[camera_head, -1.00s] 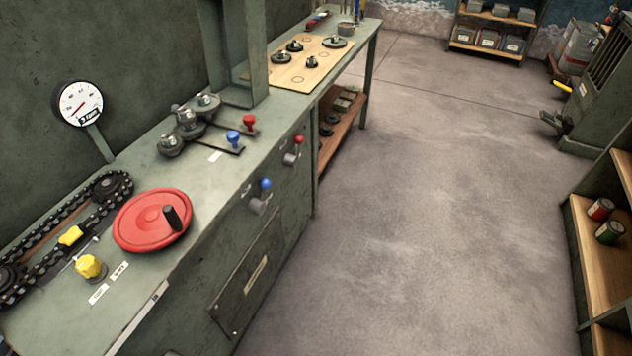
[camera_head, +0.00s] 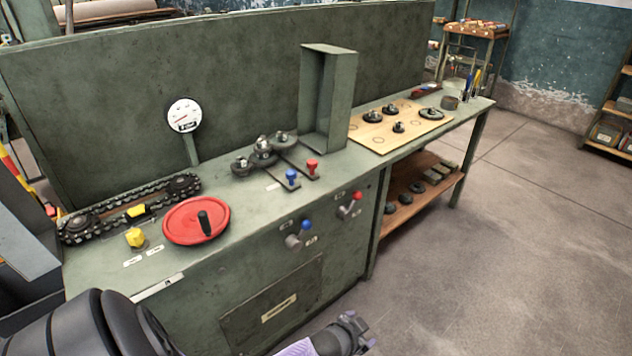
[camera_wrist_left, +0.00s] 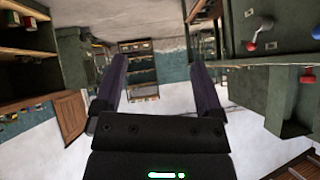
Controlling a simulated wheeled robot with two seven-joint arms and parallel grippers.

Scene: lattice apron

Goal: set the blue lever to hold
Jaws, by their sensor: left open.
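The blue lever (camera_head: 305,226) is on the front panel of the green bench in the head view. Its blue ball end sits up and to the right of its grey hub (camera_head: 293,242). Small white labels lie on either side, too small to read. My left gripper (camera_head: 362,337) is low in front of the bench in the head view, below and apart from the lever. In the wrist view its two fingers are spread with nothing between them (camera_wrist_left: 158,65). My right gripper is out of view.
A red-knobbed lever (camera_head: 356,196) is just right of the blue one. A blue knob (camera_head: 292,176) and a red knob (camera_head: 312,166) stand on the bench top. A red handwheel (camera_head: 190,222) lies left. Open floor (camera_head: 480,260) is at the right.

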